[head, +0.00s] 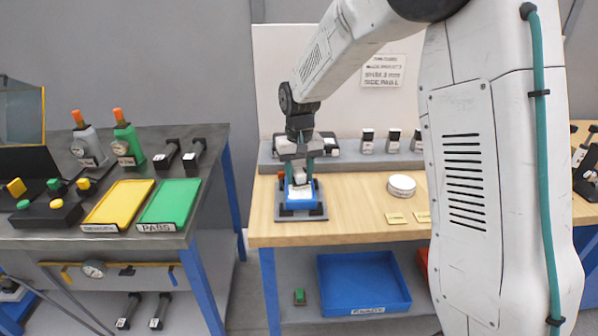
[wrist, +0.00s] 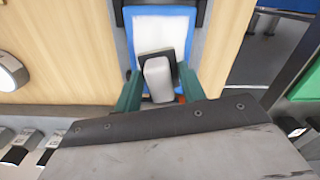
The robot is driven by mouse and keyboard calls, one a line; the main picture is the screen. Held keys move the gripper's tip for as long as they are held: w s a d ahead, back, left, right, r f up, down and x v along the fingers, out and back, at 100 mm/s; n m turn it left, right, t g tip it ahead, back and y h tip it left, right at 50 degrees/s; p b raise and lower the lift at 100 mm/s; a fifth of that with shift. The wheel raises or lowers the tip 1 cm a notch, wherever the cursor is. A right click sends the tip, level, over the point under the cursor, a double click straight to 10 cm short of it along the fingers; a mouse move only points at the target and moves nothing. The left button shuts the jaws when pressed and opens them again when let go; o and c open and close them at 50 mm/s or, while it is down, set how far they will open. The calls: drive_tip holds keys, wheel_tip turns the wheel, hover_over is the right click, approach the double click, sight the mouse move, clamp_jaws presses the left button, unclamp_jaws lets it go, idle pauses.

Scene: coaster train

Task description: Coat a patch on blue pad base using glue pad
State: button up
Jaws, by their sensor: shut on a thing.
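The blue pad base (head: 299,197) sits in a dark grey fixture (head: 300,214) at the left end of the wooden bench, with a white area on its top. It also shows in the wrist view (wrist: 193,12). My gripper (head: 298,180) is right above it, pointing down. In the wrist view its green fingers (wrist: 157,90) are shut on the glue pad (wrist: 158,78), a light grey block with a dark edge. The glue pad is over the white area. I cannot tell whether it touches the surface.
A round white tin (head: 401,185) and small yellow labels (head: 397,218) lie to the right on the bench. Several dark-capped bottles (head: 393,141) stand on the grey shelf behind. A blue bin (head: 363,283) is below. A metal table at left holds yellow (head: 120,204) and green trays (head: 169,203).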

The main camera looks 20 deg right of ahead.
sight(300, 200)
drive_tip(key=shift+s+a+f, duration=0.1)
drive_tip(key=shift+s+a, duration=0.25)
drive_tip(key=shift+s, duration=0.6)
drive_tip(key=shift+s+a+r, duration=0.1)
drive_tip(key=shift+s+a, duration=0.2)
drive_tip(key=shift+s, duration=0.65)
drive_tip(key=shift+s+a+f, duration=0.1)
drive_tip(key=shift+s+a, duration=0.25)
drive_tip(key=shift+s, duration=0.6)
drive_tip(key=shift+r, duration=3)
drive_tip(key=shift+r, duration=1.5)
